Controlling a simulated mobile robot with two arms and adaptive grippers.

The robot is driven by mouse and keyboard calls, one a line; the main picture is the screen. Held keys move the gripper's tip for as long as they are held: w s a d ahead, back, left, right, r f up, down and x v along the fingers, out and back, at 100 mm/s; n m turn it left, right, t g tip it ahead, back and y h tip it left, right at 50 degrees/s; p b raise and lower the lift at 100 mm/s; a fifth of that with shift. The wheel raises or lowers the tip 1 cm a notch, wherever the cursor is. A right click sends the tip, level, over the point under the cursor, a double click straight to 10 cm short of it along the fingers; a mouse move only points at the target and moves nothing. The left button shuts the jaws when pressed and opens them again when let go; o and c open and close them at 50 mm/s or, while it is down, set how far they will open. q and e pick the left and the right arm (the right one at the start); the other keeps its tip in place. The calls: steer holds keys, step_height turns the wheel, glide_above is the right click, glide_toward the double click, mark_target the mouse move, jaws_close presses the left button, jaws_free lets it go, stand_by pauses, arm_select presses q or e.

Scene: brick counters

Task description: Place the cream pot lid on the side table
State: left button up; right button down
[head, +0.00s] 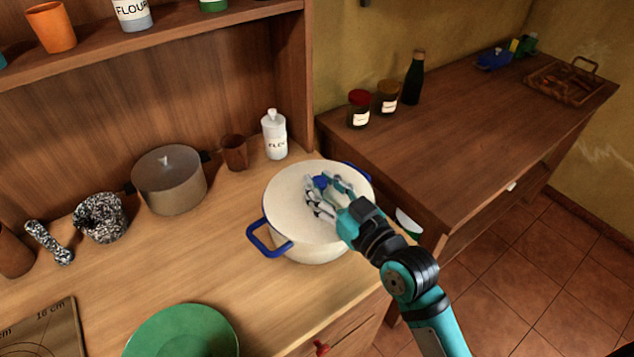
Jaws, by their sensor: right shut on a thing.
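The cream pot lid (288,205) lies over the cream pot (318,252), which has blue handles and stands at the right end of the light wooden counter. My right gripper (324,194) reaches in from the lower right and is shut on the lid's blue knob. The lid appears to rest on the pot rim; I cannot tell whether there is a small gap. The dark wooden side table (470,130) stands to the right, with a wide bare top. My left gripper is not in view.
On the side table are a red-lidded jar (359,109), a brown-lidded jar (387,97), a dark bottle (413,78) and a wooden tray (566,82).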

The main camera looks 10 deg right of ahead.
mark_target(321, 176)
steer(key=shift+w+r, duration=0.1)
steer(key=shift+w, duration=0.6)
steer(key=shift+w+a, duration=0.1)
steer(key=shift+w, duration=0.5)
steer(key=shift+w+p, duration=0.3)
steer(key=shift+w, duration=0.25)
step_height(321, 176, down, 3)
steer(key=shift+r+p, duration=0.1)
steer(key=shift+p, duration=0.3)
steer(key=shift+f, duration=0.3)
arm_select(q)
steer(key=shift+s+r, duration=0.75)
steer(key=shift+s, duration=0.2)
arm_select(e)
steer(key=shift+f, duration=0.1)
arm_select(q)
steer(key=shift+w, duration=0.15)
arm_select(e)
steer(key=c, duration=1)
jaws_free()
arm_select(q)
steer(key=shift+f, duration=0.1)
arm_select(e)
steer(key=shift+f, duration=0.1)
